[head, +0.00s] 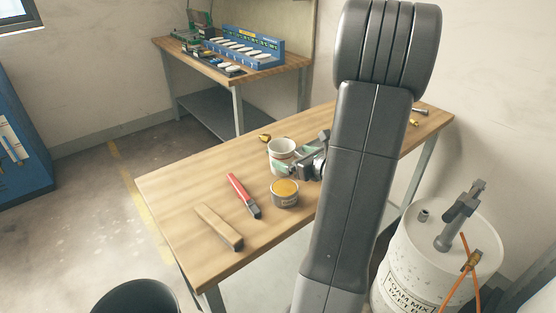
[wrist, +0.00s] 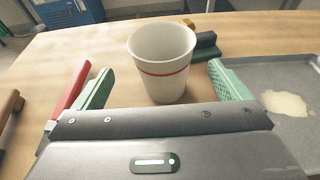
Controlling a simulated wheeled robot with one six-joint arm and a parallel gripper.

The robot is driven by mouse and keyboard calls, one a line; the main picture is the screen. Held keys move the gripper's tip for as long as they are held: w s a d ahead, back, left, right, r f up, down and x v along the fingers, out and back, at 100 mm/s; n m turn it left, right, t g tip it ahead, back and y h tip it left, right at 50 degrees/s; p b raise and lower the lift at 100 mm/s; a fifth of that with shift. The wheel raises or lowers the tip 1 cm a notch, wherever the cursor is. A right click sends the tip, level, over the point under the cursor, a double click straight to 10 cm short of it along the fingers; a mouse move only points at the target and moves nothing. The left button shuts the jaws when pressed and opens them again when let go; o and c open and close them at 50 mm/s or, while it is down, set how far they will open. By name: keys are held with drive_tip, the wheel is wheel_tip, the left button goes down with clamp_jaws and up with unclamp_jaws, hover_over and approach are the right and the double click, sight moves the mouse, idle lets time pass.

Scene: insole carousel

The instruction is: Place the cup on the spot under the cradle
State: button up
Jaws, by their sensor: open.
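The white cup (wrist: 160,58) with a red band stands upright on the wooden table, in the middle of the wrist view. In the head view the cup (head: 281,150) stands near the table's far edge, just beyond my gripper (head: 288,163). In the wrist view my gripper (wrist: 162,75) is open, its green fingers on either side of the cup with gaps visible. It holds nothing. I cannot make out the cradle or the spot under it; my arm hides part of the table in the head view.
A yellow-topped tin (head: 285,193), a red-handled tool (head: 240,190) and a wooden block (head: 219,228) lie nearer. A grey tray (wrist: 290,72) with a pale patch is on the right in the wrist view. A dark and yellow object (wrist: 206,44) is behind the cup.

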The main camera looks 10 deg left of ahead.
sight(274, 149)
drive_tip(key=shift+w+a+f, duration=0.2)
drive_tip(key=shift+w+a, duration=0.25)
drive_tip(key=shift+w, duration=0.05)
drive_tip(key=shift+p+x, duration=0.35)
drive_tip(key=shift+x, duration=2.35)
drive_tip(key=shift+r, duration=0.1)
drive_tip(key=c, duration=1.1)
